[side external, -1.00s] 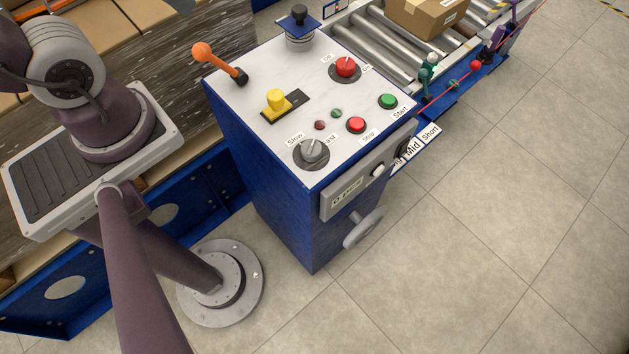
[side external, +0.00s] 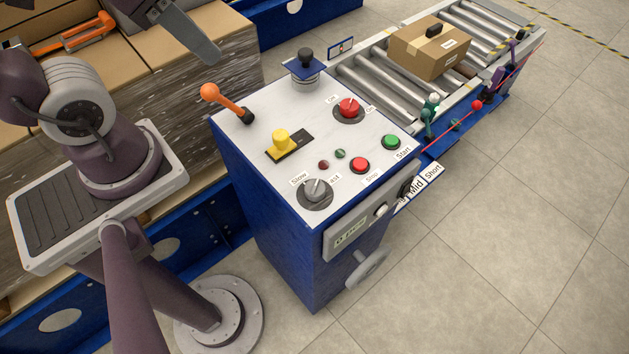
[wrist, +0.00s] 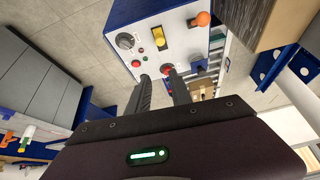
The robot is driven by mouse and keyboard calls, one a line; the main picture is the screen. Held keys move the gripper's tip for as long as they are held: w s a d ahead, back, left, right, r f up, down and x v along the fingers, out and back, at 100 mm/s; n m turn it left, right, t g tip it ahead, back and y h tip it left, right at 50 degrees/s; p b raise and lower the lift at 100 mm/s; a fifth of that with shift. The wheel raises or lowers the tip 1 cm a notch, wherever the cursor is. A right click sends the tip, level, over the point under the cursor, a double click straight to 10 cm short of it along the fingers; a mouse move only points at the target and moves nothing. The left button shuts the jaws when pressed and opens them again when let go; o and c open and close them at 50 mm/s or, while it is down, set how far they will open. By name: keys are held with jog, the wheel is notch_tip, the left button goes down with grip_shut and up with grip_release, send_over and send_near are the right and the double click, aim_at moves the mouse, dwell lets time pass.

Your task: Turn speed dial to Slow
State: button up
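The speed dial (side external: 315,192) is a round grey knob on a dark base at the panel's near left corner. Its pale pointer mark aims up the panel, roughly between the "Slow" label (side external: 299,179) on its left and the partly hidden "Fast" label (side external: 334,179) on its right. The dial also shows at the upper left in the wrist view (wrist: 126,41). My gripper (wrist: 159,76) has two dark fingers spread apart with nothing held. It is above and away from the panel, and the dial lies beyond the fingertips to the left.
The panel also carries an orange lever (side external: 225,101), a yellow switch (side external: 281,140), a red knob (side external: 349,108), a red Stop button (side external: 361,165) and a green Start button (side external: 391,142). A conveyor with a box (side external: 430,48) stands behind. Open floor lies at right.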

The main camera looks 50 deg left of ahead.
jog(key=o, duration=0.6)
jog(key=w+d+f+m, duration=0.1)
jog(key=w, duration=0.1)
jog(key=w+d+f+m+g, duration=0.1)
jog(key=w+f+m, duration=0.1)
jog(key=w+d+f+m+g, duration=0.1)
jog(key=shift+w+d+f+m+h, duration=0.25)
jog(key=shift+w+d+m+h, duration=0.05)
jog(key=shift+w+d+m, duration=0.1)
jog(key=m+g, duration=0.3)
jog(key=m, duration=0.6)
send_over(315, 187)
notch_tip(315, 187, down, 16)
jog(key=shift+r, duration=0.1)
notch_tip(315, 187, down, 7)
jog(key=shift+f, duration=0.15)
grip_shut()
